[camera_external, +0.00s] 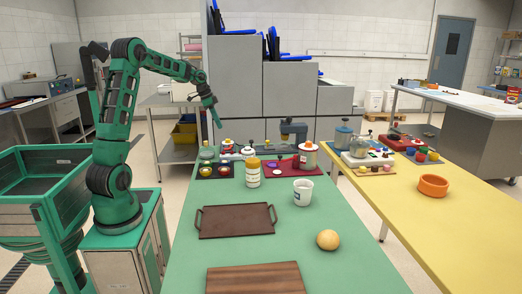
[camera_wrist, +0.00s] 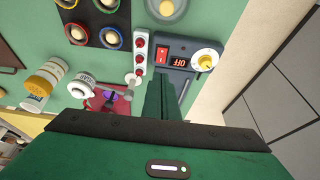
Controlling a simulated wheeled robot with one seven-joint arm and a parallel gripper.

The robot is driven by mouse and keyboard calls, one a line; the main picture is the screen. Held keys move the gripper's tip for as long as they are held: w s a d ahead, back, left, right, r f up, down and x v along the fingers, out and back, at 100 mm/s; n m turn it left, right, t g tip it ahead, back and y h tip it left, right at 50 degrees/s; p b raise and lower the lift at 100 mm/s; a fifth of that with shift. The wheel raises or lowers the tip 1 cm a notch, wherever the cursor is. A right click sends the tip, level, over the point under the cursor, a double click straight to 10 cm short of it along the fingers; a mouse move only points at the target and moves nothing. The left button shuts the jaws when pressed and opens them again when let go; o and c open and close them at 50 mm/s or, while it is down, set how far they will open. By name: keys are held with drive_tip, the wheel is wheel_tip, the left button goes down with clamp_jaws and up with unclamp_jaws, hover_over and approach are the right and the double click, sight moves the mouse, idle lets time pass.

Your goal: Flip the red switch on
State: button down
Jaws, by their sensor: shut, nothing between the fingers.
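A red switch (camera_wrist: 163,54) sits on a dark control box in the wrist view. Beside it are a small display (camera_wrist: 180,63) with red characters that seem to read OFF upside down, and a yellow-capped knob (camera_wrist: 206,60). My gripper (camera_wrist: 161,82) is shut and empty. In the wrist view its fingertips show just below the box's edge near the switch; I cannot tell whether they touch it. In the external view my gripper (camera_external: 218,125) points down above the far left end of the green table. The switch is too small to pick out there.
A white strip with red buttons (camera_wrist: 139,55) lies close beside the box. A brown tray (camera_external: 237,221) lies nearer on the green table. Grey cabinets (camera_external: 236,85) rise behind.

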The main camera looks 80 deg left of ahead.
sight(230, 148)
drive_tip(key=x, duration=1.2)
drive_tip(key=shift+f, duration=0.1)
drive_tip(key=shift+w+f+g, duration=0.2)
drive_tip(key=shift+w+g, duration=0.05)
drive_tip(key=shift+g, duration=0.15)
drive_tip(key=shift+s, duration=0.2)
drive_tip(key=shift+f, duration=0.1)
